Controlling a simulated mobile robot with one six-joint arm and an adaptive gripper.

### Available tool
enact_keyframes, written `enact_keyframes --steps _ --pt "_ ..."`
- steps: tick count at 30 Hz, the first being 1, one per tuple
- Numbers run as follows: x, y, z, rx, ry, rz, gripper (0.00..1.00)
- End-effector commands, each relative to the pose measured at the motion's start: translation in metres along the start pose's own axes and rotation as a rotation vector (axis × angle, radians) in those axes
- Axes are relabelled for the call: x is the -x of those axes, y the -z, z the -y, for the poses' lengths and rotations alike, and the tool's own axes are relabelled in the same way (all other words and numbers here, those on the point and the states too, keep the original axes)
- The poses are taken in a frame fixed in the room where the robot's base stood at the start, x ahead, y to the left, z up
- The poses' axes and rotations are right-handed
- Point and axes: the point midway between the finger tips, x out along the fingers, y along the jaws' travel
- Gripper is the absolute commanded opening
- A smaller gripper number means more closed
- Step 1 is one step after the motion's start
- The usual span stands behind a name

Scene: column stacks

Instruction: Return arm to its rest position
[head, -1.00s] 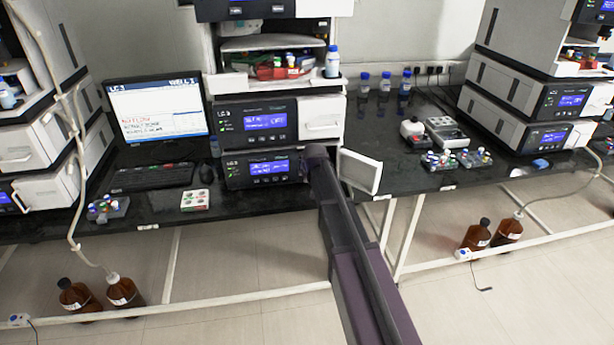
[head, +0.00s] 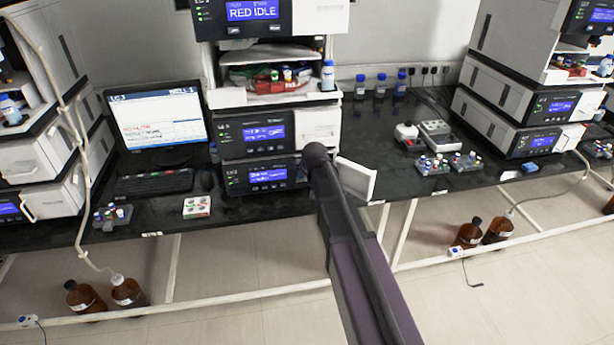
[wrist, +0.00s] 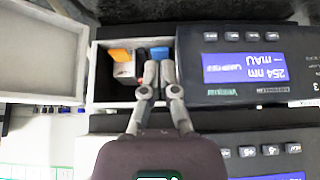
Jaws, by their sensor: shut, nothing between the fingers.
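My gripper (wrist: 159,68) shows in the wrist view with its two fingers close together, shut and empty. Its tips appear in front of an open compartment (wrist: 97,92) in an instrument's front. Inside are an orange-topped item (wrist: 120,56), a white item and a blue-topped item (wrist: 159,53), partly hidden by the fingers. The compartment's white door (wrist: 40,50) stands open at the left. In the head view my arm (head: 350,235) reaches forward to the middle stack's lower module (head: 262,176), beside the open white door (head: 357,179). My gripper is hidden there behind my arm.
The black bench (head: 430,192) holds a monitor (head: 155,117), a keyboard (head: 153,182), vial racks and blue-capped bottles. Instrument stacks stand left and right. Brown bottles (head: 85,297) sit on the floor under the bench. The floor in front is clear.

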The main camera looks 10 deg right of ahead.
Motion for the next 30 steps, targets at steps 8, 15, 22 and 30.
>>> enact_keyframes --steps 8,15,22,30 --pt "0.006 0.000 0.000 0.000 0.000 0.000 0.00" --pt "0.006 0.000 0.000 0.000 0.000 0.000 0.00" --pt "0.007 -0.002 0.000 0.000 0.000 0.003 0.00" --pt "0.034 -0.055 0.003 0.000 0.001 0.106 0.00"
